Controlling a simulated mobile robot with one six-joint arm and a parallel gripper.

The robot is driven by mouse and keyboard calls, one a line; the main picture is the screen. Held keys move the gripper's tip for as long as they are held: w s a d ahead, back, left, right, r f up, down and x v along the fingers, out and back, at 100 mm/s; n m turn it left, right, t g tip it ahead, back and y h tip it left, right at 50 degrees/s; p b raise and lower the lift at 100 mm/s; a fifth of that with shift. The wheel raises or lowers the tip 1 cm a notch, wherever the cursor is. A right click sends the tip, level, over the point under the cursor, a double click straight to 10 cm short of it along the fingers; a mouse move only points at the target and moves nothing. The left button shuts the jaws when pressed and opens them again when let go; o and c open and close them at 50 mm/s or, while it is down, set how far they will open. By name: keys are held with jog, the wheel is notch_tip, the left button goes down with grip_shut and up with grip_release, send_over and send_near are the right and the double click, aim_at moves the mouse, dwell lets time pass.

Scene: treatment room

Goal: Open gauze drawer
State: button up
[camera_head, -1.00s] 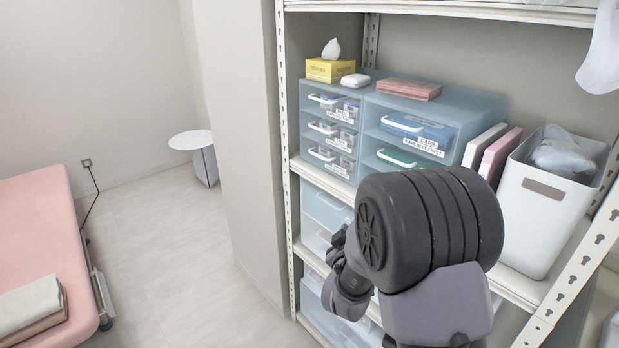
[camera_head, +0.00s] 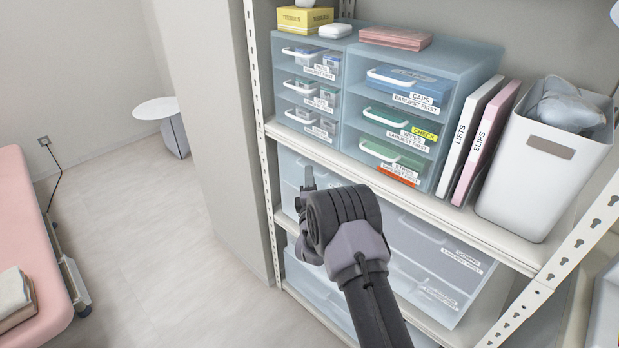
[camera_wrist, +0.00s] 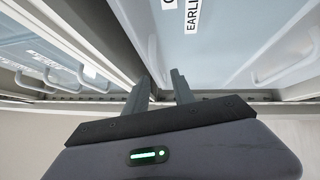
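Translucent blue drawer units stand on the shelves; I cannot read a gauze label on any drawer. Small labelled drawers (camera_head: 311,93) are at upper left, and wider caps (camera_head: 412,83), wipes (camera_head: 400,125) and lower (camera_head: 394,160) drawers are beside them. All look shut. Larger drawers (camera_head: 430,245) fill the shelf below, partly hidden by my arm. My gripper (camera_head: 308,178) is in front of the lower shelf's left drawers, below the small drawers. In the wrist view its two fingers (camera_wrist: 160,80) are apart with nothing between them. Pale drawer fronts with handles (camera_wrist: 275,67) show around them.
White shelf edges (camera_head: 345,170) and a perforated left post (camera_head: 259,120) are close to my arm. Upright folders (camera_head: 478,135) and a white bin (camera_head: 535,190) stand at right. A pink bed (camera_head: 30,240) and round side table (camera_head: 155,108) are at left, with clear floor between.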

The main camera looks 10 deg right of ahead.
jog(key=shift+w+d+r, duration=0.15)
jog(key=shift+w, duration=0.8)
grip_shut()
dwell(0.7)
